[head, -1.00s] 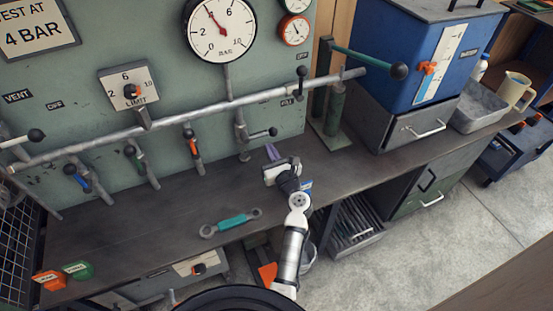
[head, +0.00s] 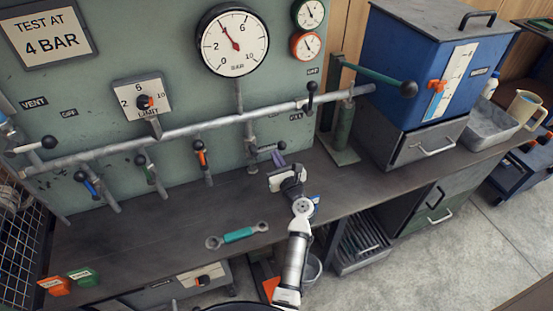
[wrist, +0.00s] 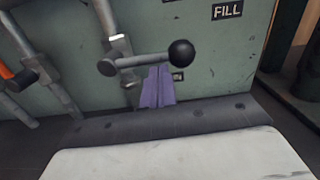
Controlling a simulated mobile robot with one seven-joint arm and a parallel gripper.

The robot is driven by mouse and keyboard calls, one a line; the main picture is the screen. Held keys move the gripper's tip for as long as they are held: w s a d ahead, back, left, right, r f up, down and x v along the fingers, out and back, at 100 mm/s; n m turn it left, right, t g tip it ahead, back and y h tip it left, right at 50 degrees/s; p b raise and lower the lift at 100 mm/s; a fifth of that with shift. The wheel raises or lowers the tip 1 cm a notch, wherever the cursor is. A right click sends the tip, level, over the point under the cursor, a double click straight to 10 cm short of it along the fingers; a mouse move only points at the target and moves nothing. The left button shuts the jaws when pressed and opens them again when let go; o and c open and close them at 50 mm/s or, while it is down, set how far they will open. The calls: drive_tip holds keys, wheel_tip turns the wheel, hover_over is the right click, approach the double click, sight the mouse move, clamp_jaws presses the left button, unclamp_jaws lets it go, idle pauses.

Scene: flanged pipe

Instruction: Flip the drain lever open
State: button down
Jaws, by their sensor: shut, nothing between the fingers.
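A low lever with a black ball knob (head: 281,146) sticks out sideways to the right from a short vertical pipe on the panel. It also fills the middle of the wrist view, with its knob (wrist: 181,53) at the right end of a grey handle. A small label beside it is mostly hidden and I cannot read it. My gripper (head: 278,161) has purple fingers and is shut and empty just below the handle. In the wrist view the fingers (wrist: 158,72) rise to the handle's underside. I cannot tell whether they touch it.
A horizontal pipe (head: 225,122) crosses the green panel, with several coloured valves to the left. A raised lever (head: 310,88) stands near the FILL label (wrist: 227,11). A teal-handled spanner (head: 238,235) lies on the bench. A green pump (head: 343,130) stands to the right.

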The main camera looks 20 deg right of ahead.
sight(274, 147)
drive_tip(key=shift+r+n, duration=0.25)
drive_tip(key=shift+n, duration=0.25)
drive_tip(key=r+n, duration=0.1)
drive_tip(key=n, duration=0.2)
drive_tip(key=r+n+b, duration=0.1)
drive_tip(key=r+n, duration=0.1)
drive_tip(key=n, duration=0.1)
drive_tip(key=a+r+n, duration=0.1)
drive_tip(key=n, duration=0.2)
drive_tip(key=shift+r+y+b, duration=0.3)
drive_tip(key=shift+r+b, duration=0.1)
drive_tip(key=shift+a+r+n+g+b, duration=0.1)
drive_tip(key=shift+a+r+n+b, duration=0.45)
drive_tip(key=shift+n, duration=0.85)
drive_tip(key=shift+a+r+n+g+b, duration=0.15)
drive_tip(key=shift+a+r+n, duration=0.35)
drive_tip(key=shift+n, duration=0.9)
drive_tip(key=shift+a+r+n+g+b, duration=0.1)
drive_tip(key=shift+a+r+n+b, duration=0.45)
drive_tip(key=shift+n, duration=0.85)
drive_tip(key=shift+a+f, duration=0.2)
drive_tip(key=shift+s, duration=0.15)
